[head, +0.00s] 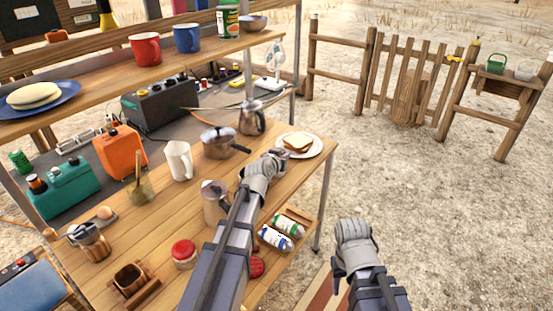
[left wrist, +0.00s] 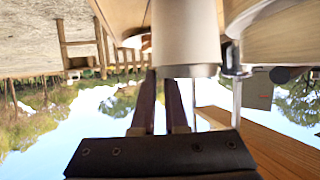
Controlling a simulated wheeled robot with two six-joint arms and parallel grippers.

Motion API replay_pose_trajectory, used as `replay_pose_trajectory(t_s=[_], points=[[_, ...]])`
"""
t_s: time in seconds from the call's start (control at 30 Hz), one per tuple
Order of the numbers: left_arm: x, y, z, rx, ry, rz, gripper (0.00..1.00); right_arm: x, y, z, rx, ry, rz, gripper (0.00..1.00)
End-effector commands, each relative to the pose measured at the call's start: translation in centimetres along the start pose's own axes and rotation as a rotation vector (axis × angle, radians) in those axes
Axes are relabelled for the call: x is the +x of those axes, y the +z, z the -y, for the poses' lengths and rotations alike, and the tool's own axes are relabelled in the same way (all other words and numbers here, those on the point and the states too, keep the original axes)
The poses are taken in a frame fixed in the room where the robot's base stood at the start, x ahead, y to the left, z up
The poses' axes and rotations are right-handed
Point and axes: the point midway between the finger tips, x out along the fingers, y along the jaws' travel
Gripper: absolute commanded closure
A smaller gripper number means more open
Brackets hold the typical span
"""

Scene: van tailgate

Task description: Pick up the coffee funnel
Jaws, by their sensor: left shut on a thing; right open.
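My left gripper (head: 276,159) is over the wooden table near its far right edge, beside the plate with the sandwich. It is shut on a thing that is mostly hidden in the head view. In the left wrist view, the dark fingers (left wrist: 163,105) reach up to a pale cylindrical thing with a grey rim (left wrist: 185,40). I take this to be the coffee funnel, but its full shape is cut off by the frame. My right gripper (head: 352,231) is open and empty beyond the table's right side, over bare ground.
The plate with the sandwich (head: 299,146), a pan (head: 219,144) and a kettle (head: 252,118) stand close to the left gripper. A pale pot (head: 213,203) and red-lidded jar (head: 184,254) are left of my left arm. Bottles (head: 275,239) lie in a side rack.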

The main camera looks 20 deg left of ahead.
Motion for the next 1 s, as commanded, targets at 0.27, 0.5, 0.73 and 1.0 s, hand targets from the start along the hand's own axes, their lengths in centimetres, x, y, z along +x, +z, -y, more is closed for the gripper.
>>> replay_pose_trajectory(t_s=[0.27,0.5,0.73,1.0], points=[[0.0,0.1,0.0,0.001,0.001,0.004,1.0,0.0,0.0,0.0,0.0,0.0,0.0,0.5],[-0.3,-0.6,0.0,0.001,0.001,0.004,1.0,-0.7,0.0,-0.1,0.0,0.0,0.0,0.5],[-1.2,-2.9,0.0,0.001,0.0,0.002,1.0,-3.2,0.2,-0.3,0.0,0.0,0.0,0.5],[-2.9,-6.9,0.0,0.0,0.0,0.001,1.0,-7.5,0.4,-0.7,0.001,0.0,0.0,0.5]])
